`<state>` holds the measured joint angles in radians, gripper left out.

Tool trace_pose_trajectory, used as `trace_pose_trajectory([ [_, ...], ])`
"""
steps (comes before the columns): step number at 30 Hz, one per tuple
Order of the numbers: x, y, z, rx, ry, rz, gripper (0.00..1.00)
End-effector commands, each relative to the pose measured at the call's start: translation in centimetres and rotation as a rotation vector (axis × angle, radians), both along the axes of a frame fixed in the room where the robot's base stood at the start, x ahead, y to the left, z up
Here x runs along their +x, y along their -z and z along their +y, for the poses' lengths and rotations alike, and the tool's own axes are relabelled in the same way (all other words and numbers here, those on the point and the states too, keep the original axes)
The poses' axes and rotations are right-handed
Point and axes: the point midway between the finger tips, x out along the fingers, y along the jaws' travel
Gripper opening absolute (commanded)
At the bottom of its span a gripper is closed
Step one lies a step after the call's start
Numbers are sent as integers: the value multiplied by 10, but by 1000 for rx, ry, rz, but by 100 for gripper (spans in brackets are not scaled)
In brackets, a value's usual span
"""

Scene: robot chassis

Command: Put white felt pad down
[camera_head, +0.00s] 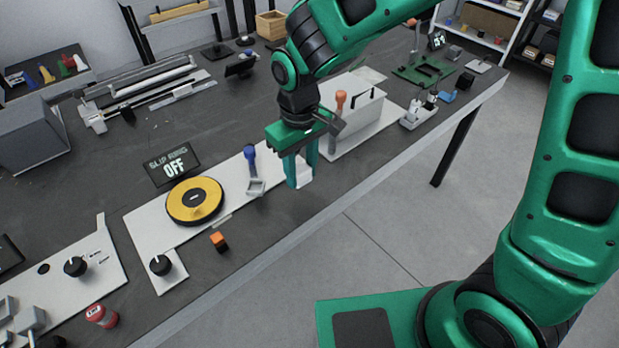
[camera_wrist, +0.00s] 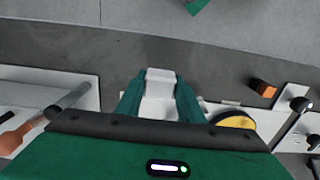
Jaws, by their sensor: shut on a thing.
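My gripper (camera_head: 299,172) hangs over the worktable near its front edge, fingers pointing down. In the wrist view, my gripper (camera_wrist: 160,92) is shut on the white felt pad (camera_wrist: 160,77), a small pale block between the two green fingers. In the head view, only a pale bit of the pad shows beside the fingers, and the fingers hide most of it. I cannot tell whether the pad touches the surface below.
Left of my gripper is a white panel with a yellow disc (camera_head: 195,201), a blue-handled lever (camera_head: 252,165) and a black knob (camera_head: 160,265). An orange cube (camera_head: 219,241) sits in front. A white box with an orange-topped handle (camera_head: 341,100) stands close on the right.

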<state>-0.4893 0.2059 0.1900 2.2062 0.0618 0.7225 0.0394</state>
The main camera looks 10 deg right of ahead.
Motion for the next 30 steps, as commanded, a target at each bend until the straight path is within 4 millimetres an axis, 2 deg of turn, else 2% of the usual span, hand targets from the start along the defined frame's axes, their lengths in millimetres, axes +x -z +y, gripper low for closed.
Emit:
trace_pose_trajectory([
  [6,18,16,-19,0,0,0,14],
  [10,20,23,-21,-1,-2,2,14],
  [18,20,56,-21,-1,-2,2,14],
  [30,20,60,-21,-1,-1,1,14],
])
